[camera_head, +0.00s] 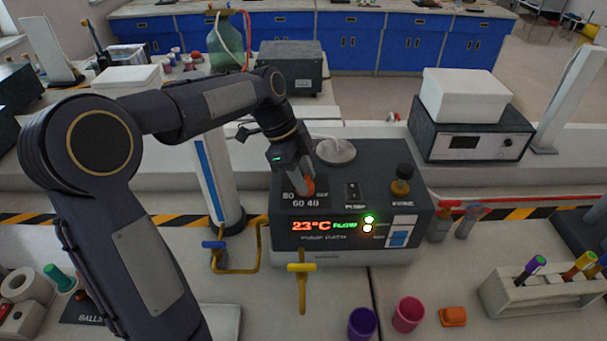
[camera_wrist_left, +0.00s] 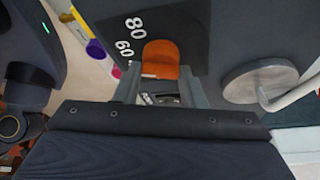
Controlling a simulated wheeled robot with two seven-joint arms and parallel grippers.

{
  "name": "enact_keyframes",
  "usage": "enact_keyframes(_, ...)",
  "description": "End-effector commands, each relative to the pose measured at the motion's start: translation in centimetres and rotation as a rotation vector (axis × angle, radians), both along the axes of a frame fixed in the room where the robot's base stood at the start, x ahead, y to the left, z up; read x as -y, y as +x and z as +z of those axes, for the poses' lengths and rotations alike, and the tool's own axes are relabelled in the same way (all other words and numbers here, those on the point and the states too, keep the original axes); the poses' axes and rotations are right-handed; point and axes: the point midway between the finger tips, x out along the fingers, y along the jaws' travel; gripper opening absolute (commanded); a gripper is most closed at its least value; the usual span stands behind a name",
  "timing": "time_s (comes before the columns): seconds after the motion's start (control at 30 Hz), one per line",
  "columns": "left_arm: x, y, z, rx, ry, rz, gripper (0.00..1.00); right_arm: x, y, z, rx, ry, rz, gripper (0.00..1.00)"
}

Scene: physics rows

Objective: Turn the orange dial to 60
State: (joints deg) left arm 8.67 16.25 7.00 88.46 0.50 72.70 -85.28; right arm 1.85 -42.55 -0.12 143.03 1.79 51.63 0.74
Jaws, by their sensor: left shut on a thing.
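The orange dial (camera_head: 309,187) stands on the top left of the dark pump bath unit (camera_head: 372,160), beside white scale numbers. In the head view 60 and 40 show in front of it. My left gripper (camera_head: 303,183) reaches down onto the dial from above. In the left wrist view the orange dial (camera_wrist_left: 163,55) sits between the fingertips of the left gripper (camera_wrist_left: 158,75), which are shut on it. The numbers 80 and 60 show just left of it there. I cannot tell which number the dial points to. My right gripper is in neither view.
The unit also carries a switch, a dark knob (camera_head: 401,186) and a lit display (camera_head: 326,226) reading 23°C FLOW. A round grey disc (camera_head: 335,151) lies behind the dial. Yellow pipe valves (camera_head: 302,268) stand in front. Purple and pink cups (camera_head: 408,314) stand at the front.

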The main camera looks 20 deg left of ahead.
Motion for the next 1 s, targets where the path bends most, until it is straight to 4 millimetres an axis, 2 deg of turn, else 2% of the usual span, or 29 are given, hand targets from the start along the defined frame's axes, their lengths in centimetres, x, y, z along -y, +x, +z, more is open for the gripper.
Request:
enact_keyframes(0.67,-0.13,0.07,0.07,0.003,0.003,-0.061,0.14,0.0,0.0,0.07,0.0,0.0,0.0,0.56)
enact_keyframes(0.7,-0.13,0.08,0.07,0.003,0.003,-0.061,0.39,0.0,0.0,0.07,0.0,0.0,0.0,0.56)
enact_keyframes(0.87,-0.1,0.07,0.05,0.003,0.002,-0.062,0.59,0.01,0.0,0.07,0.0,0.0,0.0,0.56)
enact_keyframes(1.0,-0.07,0.05,0.02,0.002,0.002,-0.062,0.59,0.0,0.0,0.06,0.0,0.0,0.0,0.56)
